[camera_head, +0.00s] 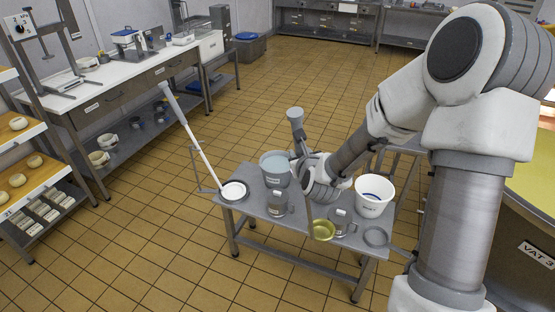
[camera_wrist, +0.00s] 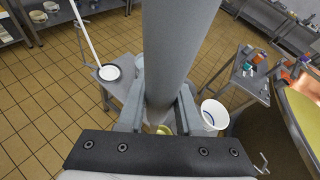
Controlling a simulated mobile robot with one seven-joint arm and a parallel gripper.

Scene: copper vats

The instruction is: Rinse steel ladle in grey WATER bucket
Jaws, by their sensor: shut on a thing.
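My gripper (camera_head: 303,156) is above the small steel table and shut on a thick grey handle (camera_head: 296,118), which I take to be the steel ladle's. The handle stands up out of the jaws and tilts slightly. It fills the middle of the wrist view (camera_wrist: 175,45) between the fingers. The ladle's lower end is hidden behind my gripper and arm. The grey bucket (camera_head: 268,172), with pale blue water at its top, stands on the table just left of my gripper. I cannot tell whether the ladle touches the bucket.
A white bucket (camera_head: 373,204) stands right of my arm. A grey jug (camera_head: 277,206), a second jug (camera_head: 342,222) and a yellow bowl (camera_head: 322,231) line the table's front. A tall white pole (camera_head: 195,143) rises from a white dish (camera_head: 233,191) at the left.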

